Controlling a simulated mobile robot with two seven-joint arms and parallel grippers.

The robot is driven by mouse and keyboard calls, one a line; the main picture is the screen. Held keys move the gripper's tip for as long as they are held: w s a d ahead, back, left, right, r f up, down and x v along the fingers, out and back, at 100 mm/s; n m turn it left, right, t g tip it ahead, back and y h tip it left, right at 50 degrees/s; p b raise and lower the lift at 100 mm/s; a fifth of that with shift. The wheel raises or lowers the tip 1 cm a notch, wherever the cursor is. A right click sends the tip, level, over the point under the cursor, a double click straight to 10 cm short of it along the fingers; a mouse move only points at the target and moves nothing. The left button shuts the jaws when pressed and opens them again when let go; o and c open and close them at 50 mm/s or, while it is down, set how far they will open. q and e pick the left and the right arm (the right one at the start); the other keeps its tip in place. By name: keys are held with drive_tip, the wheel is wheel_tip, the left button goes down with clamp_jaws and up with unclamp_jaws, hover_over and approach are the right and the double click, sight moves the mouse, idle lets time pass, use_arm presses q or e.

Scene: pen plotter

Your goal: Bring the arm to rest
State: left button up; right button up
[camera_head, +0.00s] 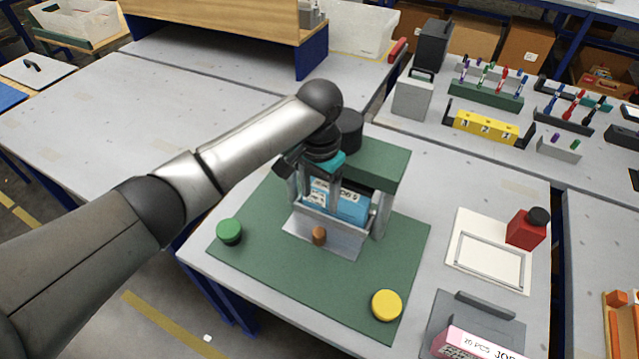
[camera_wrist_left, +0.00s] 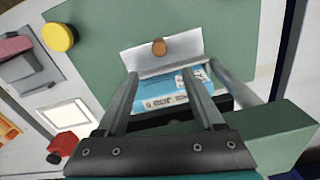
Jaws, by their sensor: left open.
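My left arm reaches in from the left in the head view. Its left gripper (camera_head: 322,200) points down at the pen plotter, a green-topped frame (camera_head: 385,165) on grey posts. The gripper is open; its two fingers (camera_wrist_left: 160,76) show apart in the left wrist view. A blue and white box (camera_head: 350,204) sits in the plotter, just beyond the fingertips; it also shows in the left wrist view (camera_wrist_left: 170,88). I cannot tell whether the fingers touch it. A brown knob (camera_head: 319,236) is on the metal plate in front. My right gripper is not in view.
A green mat (camera_head: 330,285) carries a green button (camera_head: 229,231) and a yellow button (camera_head: 386,305). Pen racks (camera_head: 485,95) stand behind. The left table (camera_head: 120,120) is mostly clear.

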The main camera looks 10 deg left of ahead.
use_arm(q)
drive_tip(key=shift+r, duration=0.7)
